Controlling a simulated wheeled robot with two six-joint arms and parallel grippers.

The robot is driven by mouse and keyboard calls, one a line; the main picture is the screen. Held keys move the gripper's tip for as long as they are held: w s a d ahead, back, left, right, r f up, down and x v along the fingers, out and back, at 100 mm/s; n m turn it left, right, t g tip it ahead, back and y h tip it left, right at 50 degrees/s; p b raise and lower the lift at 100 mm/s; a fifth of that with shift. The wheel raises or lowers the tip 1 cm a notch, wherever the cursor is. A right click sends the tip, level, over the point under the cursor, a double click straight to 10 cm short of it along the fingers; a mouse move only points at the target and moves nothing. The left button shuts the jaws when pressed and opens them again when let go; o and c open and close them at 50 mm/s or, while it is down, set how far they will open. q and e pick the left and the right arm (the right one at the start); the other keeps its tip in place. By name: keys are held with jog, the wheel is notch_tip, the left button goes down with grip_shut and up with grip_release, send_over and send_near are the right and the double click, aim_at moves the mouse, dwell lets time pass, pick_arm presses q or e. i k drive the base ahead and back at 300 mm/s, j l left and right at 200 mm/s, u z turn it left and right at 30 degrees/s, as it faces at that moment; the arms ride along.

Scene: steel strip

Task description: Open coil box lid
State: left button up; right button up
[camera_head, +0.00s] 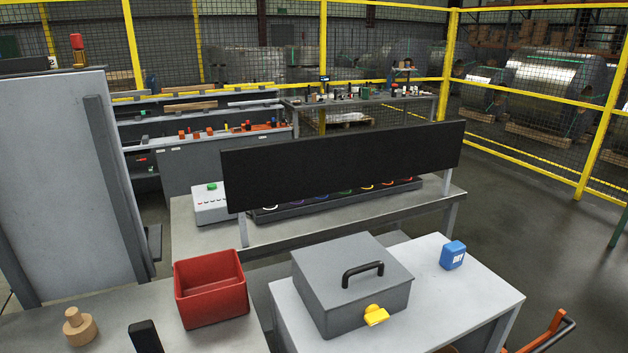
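The grey coil box (345,312) stands on a light-topped table in the camera_head view, right of centre at the front. Its lid (325,262) lies flat and closed on top, so the inside is hidden. A black arched handle (363,269) is fixed to the lid. A yellow latch (376,315) sticks out at the box's front edge; whether it is fastened I cannot tell. Neither of my grippers can be made out in this view, and nothing is touching the box or its handle.
A blue block (453,255) marked "DRY" sits right of the box. A red bin (211,290), a wooden knob-shaped piece (79,327) and a dark upright object (146,338) are at left. A black panel (345,163) stands behind. The light table (460,310) is clear at right.

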aim_at(340, 272)
jog(key=k+l+z, duration=0.15)
jog(key=l+z, duration=0.85)
